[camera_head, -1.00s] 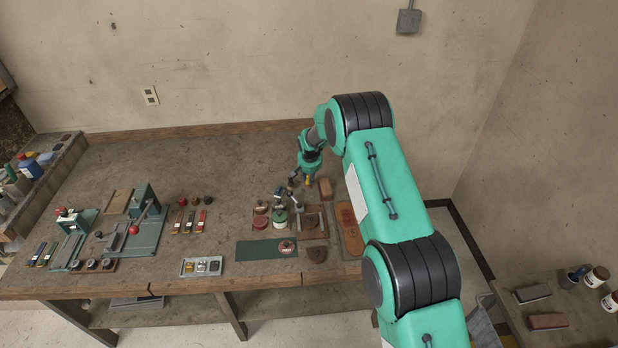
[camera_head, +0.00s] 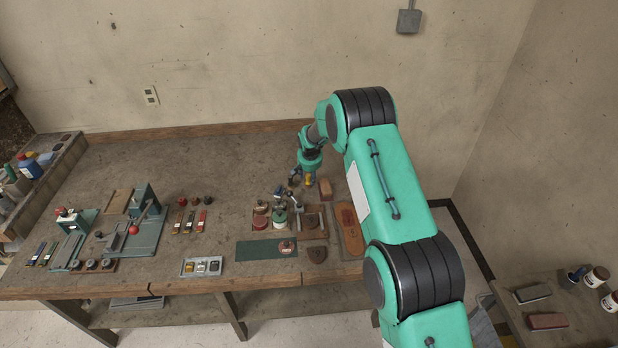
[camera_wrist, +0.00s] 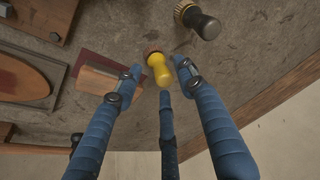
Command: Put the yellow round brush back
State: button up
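The yellow round brush (camera_wrist: 158,70), with a yellow knobbed handle and a reddish-brown head, is on the workbench. It also shows as a small yellow spot in the head view (camera_head: 309,180). My gripper (camera_wrist: 160,75) is open, with its blue fingertips spread around the yellow handle. Gaps show between the side fingertips and the handle, and the third finger ends near the handle's lower end. In the head view my gripper (camera_head: 302,181) is low over the back right of the bench, right by the brush.
A dark-handled round brush (camera_wrist: 197,19) lies near the yellow one. A wooden block (camera_wrist: 103,82) sits close beside the left finger. A sole-shaped board (camera_wrist: 22,80) lies farther left. Jars and a small stand (camera_head: 280,218) are in front of my gripper. The bench's back middle is clear.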

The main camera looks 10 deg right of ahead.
jog(key=v, duration=1)
jog(key=shift+s+d+r, duration=0.1)
jog(key=shift+r, duration=0.15)
dwell(0.6)
jog(key=s+d+r, duration=0.4)
jog(key=s+r, duration=0.8)
jog(key=r, duration=0.4)
jog(key=s+d+r, duration=0.3)
jog(key=s+r, duration=1)
jog(key=r, duration=0.3)
jog(key=s+d+r+n+t, duration=0.1)
jog(key=s+r, duration=0.2)
jog(key=s, duration=0.6)
jog(key=s+d+r, duration=0.1)
jog(key=s+r, duration=0.2)
jog(key=s, duration=0.5)
jog(key=s+d+f+n, duration=0.1)
jog(key=s+f, duration=0.1)
jog(key=s, duration=1.9)
jog(key=shift+d+t, duration=0.3)
jog(key=shift+d, duration=0.1)
jog(key=shift+f, duration=0.15)
